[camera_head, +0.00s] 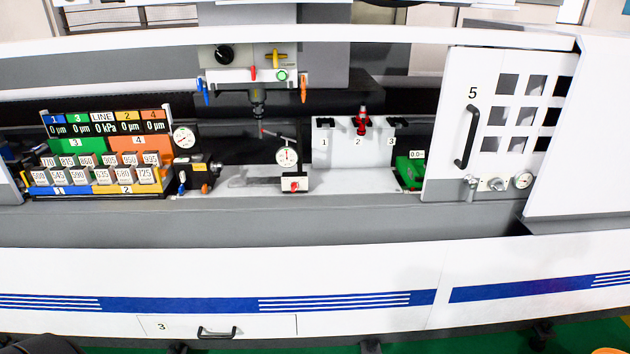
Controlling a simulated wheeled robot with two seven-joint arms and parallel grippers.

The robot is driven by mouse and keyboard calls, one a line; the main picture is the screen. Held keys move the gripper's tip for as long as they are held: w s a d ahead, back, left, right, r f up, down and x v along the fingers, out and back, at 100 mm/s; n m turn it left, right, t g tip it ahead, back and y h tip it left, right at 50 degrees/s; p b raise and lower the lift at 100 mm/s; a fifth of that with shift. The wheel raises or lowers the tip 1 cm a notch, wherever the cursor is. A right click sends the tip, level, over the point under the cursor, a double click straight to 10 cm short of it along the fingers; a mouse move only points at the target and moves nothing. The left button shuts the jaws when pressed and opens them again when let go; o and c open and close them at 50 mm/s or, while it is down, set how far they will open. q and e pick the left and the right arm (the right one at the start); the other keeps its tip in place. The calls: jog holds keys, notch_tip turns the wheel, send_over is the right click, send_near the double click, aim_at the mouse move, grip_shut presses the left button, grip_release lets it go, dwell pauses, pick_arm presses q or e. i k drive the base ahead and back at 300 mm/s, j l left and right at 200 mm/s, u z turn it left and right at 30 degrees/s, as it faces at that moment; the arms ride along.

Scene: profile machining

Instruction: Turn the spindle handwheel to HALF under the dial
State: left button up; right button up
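The spindle head (248,76) hangs at the upper middle of the machine, with its dark tool holder (258,100) pointing down. On its front are a round black knob (224,54), a yellow handle (276,58), a red lever (253,73) and a green button (282,75). I cannot tell which of these is the handwheel, and no HALF mark is readable. A round white dial (287,156) stands below, and a second dial (184,137) sits beside the display panel. Neither of my grippers shows.
A display rack with numbered blocks (104,160) stands left. A white holder with slots 1 to 3 (350,150) carries a red tool (362,120). A green block (410,171) lies near door 5 (440,130). Drawer 3 (260,325) is shut in the front panel.

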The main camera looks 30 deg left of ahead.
aim_at(223, 54)
jog(key=u, duration=1.25)
